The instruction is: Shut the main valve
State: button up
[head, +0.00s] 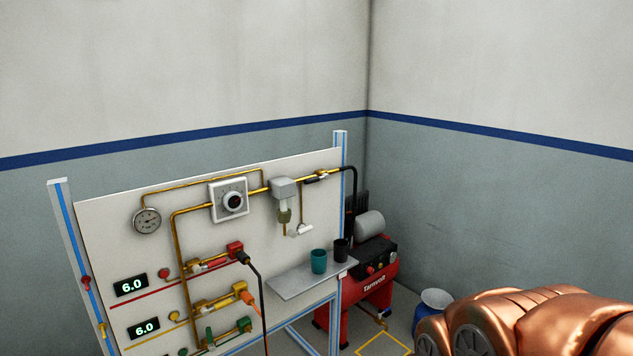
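A panel (110,230) on a blue-edged frame carries brass piping. A small inline valve (317,176) with a dark part sits on the top pipe at the right, beside the black hose; it looks like the main valve, but its handle position is too small to tell. A grey filter unit (284,188) is left of it, then a regulator with a round black knob (233,201) and a dial gauge (147,220). My copper-coloured arm shows at the lower right, apart from the panel. My gripper is not in view.
Below are a red fitting (235,248), an orange one (245,293) and a green one (242,325). Two displays read 6.0. A shelf (290,284) holds a teal cup (319,261) and a black cup (341,250). A red compressor (375,288) stands behind, right.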

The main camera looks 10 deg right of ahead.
aim_at(316, 179)
jog(key=u, duration=0.65)
jog(key=i, duration=0.95)
jog(key=z, duration=0.1)
